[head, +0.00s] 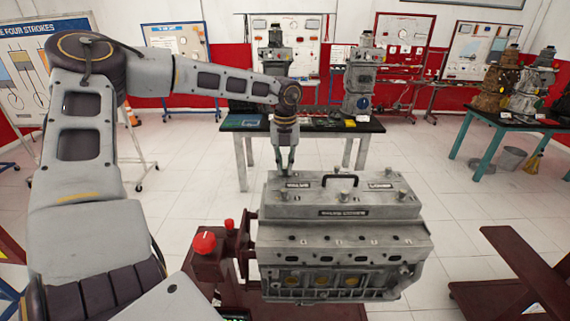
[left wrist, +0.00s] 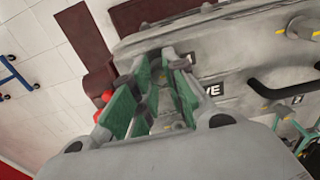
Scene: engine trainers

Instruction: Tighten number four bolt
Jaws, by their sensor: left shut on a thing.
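A grey engine (head: 340,240) stands in front of me, with a valve cover (head: 325,212) on top that has a black handle (head: 340,178). Bolts show on the cover at front left (head: 284,203), front right (head: 402,195) and back right (head: 388,174). I cannot read bolt numbers. My left gripper (head: 286,172) points down at the cover's back-left corner, shut on what seems to be the bolt there, which the fingers mostly hide. In the left wrist view its green-padded fingers (left wrist: 150,95) close around it; the handle (left wrist: 285,88) lies to the right. My right gripper is out of view.
A red knob (head: 204,242) on the dark red stand is left of the engine. A table (head: 310,124) with engine trainers stands behind, and another table (head: 505,120) is at the back right. A dark red frame (head: 520,270) is at the right. Tiled floor lies between.

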